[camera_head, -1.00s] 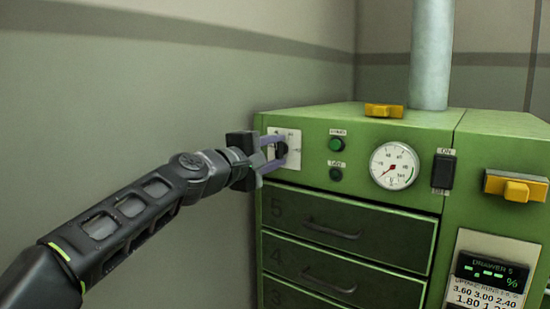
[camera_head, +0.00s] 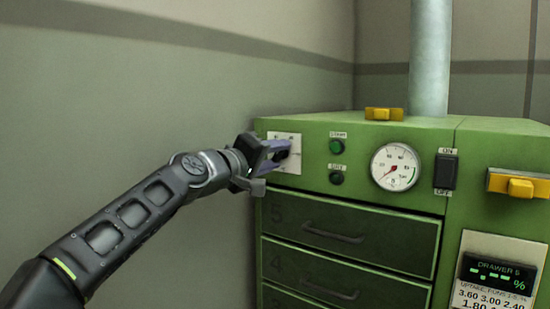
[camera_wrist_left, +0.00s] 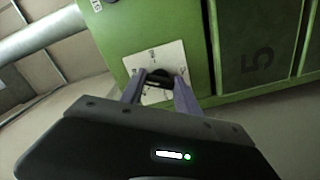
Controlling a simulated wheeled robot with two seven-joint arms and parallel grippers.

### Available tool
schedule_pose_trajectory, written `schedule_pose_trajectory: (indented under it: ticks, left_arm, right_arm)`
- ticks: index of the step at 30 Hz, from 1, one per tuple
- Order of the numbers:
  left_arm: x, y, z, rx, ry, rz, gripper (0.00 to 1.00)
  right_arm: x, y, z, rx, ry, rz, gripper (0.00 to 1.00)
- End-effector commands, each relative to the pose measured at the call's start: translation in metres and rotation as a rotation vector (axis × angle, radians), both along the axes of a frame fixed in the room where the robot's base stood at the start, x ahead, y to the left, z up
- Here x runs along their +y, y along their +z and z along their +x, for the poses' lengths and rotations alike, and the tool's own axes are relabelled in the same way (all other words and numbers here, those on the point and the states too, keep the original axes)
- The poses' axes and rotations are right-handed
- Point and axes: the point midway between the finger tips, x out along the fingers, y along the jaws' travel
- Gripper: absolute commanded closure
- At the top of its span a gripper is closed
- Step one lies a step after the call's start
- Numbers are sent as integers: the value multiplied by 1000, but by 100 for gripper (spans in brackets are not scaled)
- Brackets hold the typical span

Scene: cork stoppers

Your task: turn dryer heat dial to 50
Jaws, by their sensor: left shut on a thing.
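The heat dial is a small dark knob on a white scale plate (camera_head: 294,166) at the upper left of the green dryer's front. My left gripper (camera_head: 282,151) reaches it from the left and covers most of it in the head view. In the left wrist view the dark dial (camera_wrist_left: 159,77) sits between the two purple fingers, and the gripper (camera_wrist_left: 160,88) is shut on it. The wrist is rolled relative to the panel. The scale marks are too small to read, so the dial's setting cannot be told. My right gripper does not show.
Right of the dial are a green button (camera_head: 337,146), a dark lamp (camera_head: 336,178), a round gauge (camera_head: 394,167) and a black on/off switch (camera_head: 445,171). Numbered drawers (camera_head: 345,226) with handles lie below. A grey wall (camera_head: 150,100) stands close on the left.

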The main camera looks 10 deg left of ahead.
Motion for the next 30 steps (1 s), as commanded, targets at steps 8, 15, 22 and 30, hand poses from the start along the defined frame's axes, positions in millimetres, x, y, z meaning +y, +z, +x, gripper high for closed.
schedule_pose_trajectory:
  ticks: [8, 15, 22, 30]
  left_arm:
    - [-1, -2, 0, 4, -3, 2, 100]
    - [-1, -1, 0, 3, -2, 0, 44]
    - [0, -1, 0, 2, -1, 0, 40]
    - [6, -2, -14, 0, 1, 0, 40]
  right_arm:
    - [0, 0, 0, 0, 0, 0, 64]
    - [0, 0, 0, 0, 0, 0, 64]
    - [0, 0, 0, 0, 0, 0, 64]
    - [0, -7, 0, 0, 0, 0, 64]
